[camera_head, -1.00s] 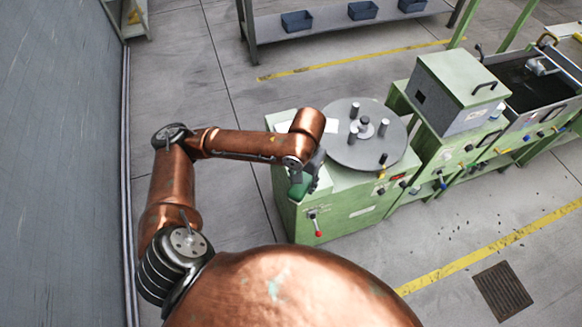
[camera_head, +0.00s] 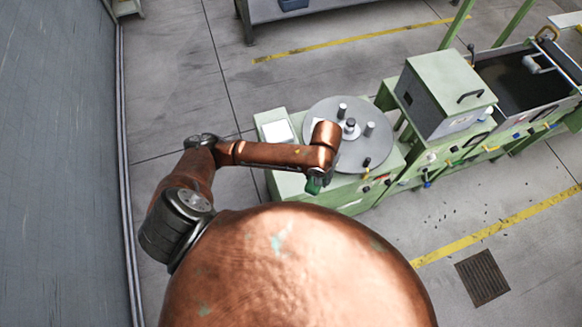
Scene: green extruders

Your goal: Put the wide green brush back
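My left arm comes in from the left and bends down at the near edge of the pale green machine. My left gripper (camera_head: 317,178) is small and partly hidden under the copper wrist. A dark green piece, apparently the wide green brush (camera_head: 313,187), shows at its fingertips, and the gripper seems shut on it. The brush's bristles and exact tilt cannot be made out. Gripper and brush are over or just in front of the machine's near side, beside the round grey turntable (camera_head: 361,157). My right gripper is not in view.
The turntable carries several upright pegs. A white sheet or panel (camera_head: 280,131) lies on the machine's left top. A green lidded box (camera_head: 447,85) and a dark trough (camera_head: 525,82) stand to the right. Open floor lies left of the machine, and a grate (camera_head: 482,277) at lower right.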

